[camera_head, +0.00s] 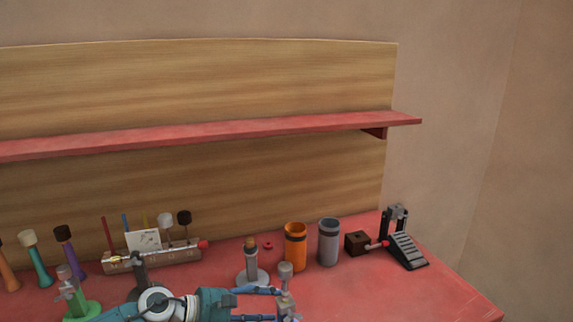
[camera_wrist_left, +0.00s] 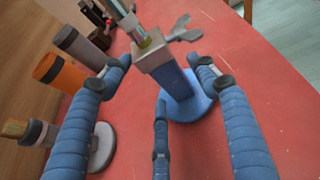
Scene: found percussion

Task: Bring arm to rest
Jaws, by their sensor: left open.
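My left gripper (camera_head: 268,304) reaches in from the bottom left, low over the red table. It is open, with its blue fingers pointing right, towards a grey clamp stand (camera_head: 286,272) at the bottom edge. In the left wrist view, my open fingers (camera_wrist_left: 160,72) spread either side of this stand, which has a blue post and round blue base (camera_wrist_left: 196,106), a grey block and a wing nut. No finger visibly grips it; I cannot tell whether any touches. My right gripper is not in view.
The red table (camera_head: 370,300) is clear at front right. Nearby are a grey stand (camera_head: 252,278), an orange cup (camera_head: 295,250), a grey cup (camera_head: 329,245), a brown block (camera_head: 357,243) and a pedal (camera_head: 408,250). A mallet rack (camera_head: 160,259) and green stand (camera_head: 82,312) are left. A red shelf (camera_head: 220,131) overhangs.

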